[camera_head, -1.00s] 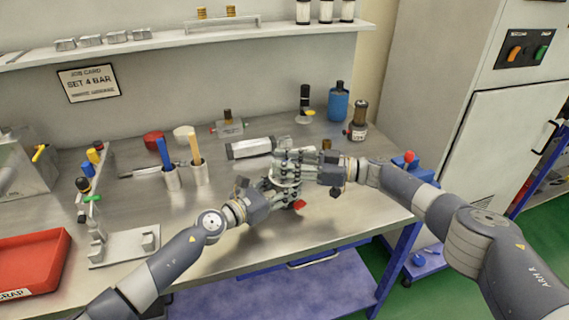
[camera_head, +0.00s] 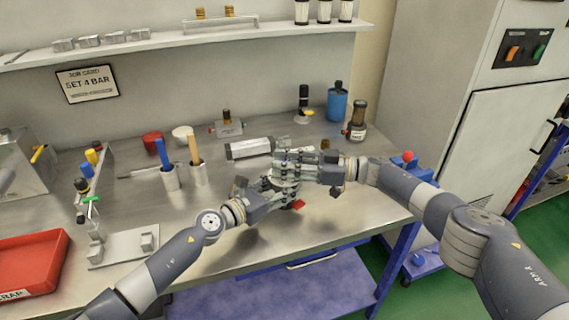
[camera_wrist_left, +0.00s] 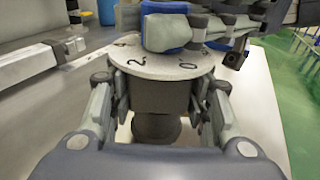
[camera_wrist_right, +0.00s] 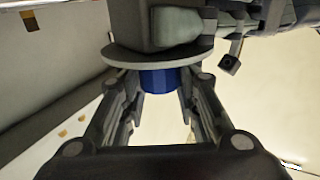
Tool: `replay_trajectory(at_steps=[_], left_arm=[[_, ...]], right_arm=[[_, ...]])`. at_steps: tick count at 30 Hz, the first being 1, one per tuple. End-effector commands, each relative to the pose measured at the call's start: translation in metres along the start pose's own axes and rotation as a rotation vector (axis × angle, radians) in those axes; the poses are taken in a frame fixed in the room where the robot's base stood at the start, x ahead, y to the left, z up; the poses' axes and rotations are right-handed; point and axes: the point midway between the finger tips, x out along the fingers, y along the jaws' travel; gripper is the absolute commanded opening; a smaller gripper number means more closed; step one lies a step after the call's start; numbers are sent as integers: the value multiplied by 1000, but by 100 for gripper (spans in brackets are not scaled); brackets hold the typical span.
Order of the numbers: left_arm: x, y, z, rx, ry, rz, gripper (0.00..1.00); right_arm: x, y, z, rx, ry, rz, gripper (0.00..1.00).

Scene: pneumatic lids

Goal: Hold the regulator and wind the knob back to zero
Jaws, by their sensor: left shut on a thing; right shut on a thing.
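The regulator has a dark grey body (camera_wrist_left: 160,95), a pale round dial plate (camera_wrist_left: 165,64) with the figures 2 and 0, and a blue knob (camera_wrist_left: 164,32). My left gripper (camera_head: 278,186) is shut on the body below the plate. My right gripper (camera_head: 288,166) is shut on the blue knob above it; the knob also shows between its fingers in the right wrist view (camera_wrist_right: 158,80). The regulator is held above the bench, and the two grippers mostly hide it in the head view. I cannot tell the knob's setting.
The metal bench (camera_head: 235,240) is clear in front. A silver cylinder (camera_head: 250,148) lies behind the grippers. Two cups with blue and yellow handles (camera_head: 170,180) stand left. A red scrap tray (camera_head: 35,262) is at far left. A job card (camera_head: 88,82) reads "SET 4 BAR".

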Motion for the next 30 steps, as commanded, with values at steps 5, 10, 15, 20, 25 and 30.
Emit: replay_trajectory(at_steps=[5, 10, 15, 20, 25, 30], left_arm=[[-1, 0, -5, -1, 9, -1, 24], [-1, 0, -5, 0, 9, -1, 24], [-1, 0, -5, 0, 8, 0, 24], [-1, 0, -5, 0, 8, 0, 24], [-1, 0, -5, 0, 8, 0, 24], [-1, 0, -5, 0, 8, 0, 24]], right_arm=[[-5, 4, 4, -1, -9, 15, 5], [-5, 4, 4, -1, -10, 14, 38], [-3, 2, 3, 0, -7, 8, 50], [-2, 1, 2, 0, -4, 4, 50], [-10, 1, 2, 0, -4, 4, 50], [-40, 1, 2, 1, -4, 7, 50]])
